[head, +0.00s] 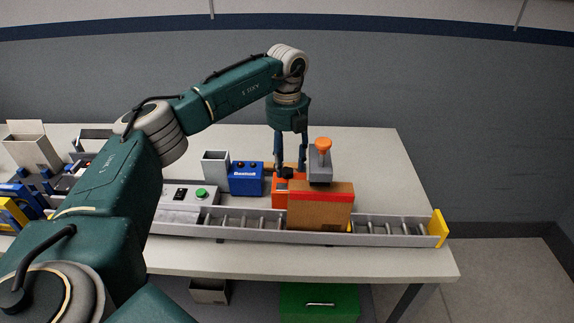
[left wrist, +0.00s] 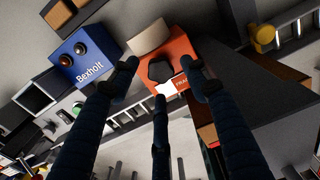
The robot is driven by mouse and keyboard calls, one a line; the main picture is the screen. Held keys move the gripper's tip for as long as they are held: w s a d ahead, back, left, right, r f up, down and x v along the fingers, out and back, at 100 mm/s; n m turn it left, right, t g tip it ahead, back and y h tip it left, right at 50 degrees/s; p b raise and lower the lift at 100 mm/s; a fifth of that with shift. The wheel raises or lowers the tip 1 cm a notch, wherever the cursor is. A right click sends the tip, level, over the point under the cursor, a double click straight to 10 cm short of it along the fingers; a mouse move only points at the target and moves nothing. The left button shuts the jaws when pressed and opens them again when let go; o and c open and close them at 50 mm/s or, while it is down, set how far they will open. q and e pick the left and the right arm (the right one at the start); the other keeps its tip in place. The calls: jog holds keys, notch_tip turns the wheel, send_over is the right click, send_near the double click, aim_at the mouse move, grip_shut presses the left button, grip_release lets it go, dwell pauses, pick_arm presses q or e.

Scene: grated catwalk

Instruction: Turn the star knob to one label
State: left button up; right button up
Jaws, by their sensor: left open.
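The star knob is a dark lobed knob (left wrist: 160,70) on an orange box (left wrist: 181,50) in the left wrist view. A white label patch (left wrist: 166,88) and partly covered white lettering show beside the knob. In the head view the orange box (head: 279,190) stands behind the conveyor, partly hidden by a carton. My left gripper (head: 291,168) points down over it; in the left wrist view its three fingers (left wrist: 160,78) are spread around the knob, with space between them. Whether any finger touches the knob I cannot tell. My right gripper is not in view.
A blue Bexholt box (head: 246,180) stands just left of the orange box. A grey block with an orange knob (head: 320,162) stands close right. A brown carton with a red stripe (head: 320,209) sits on the roller conveyor (head: 390,231) in front. The table's back right is clear.

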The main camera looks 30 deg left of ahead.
aim_at(287, 170)
pick_arm(q)
notch_tip(287, 170, up, 10)
jog(key=shift+r, duration=0.15)
dwell(0.6)
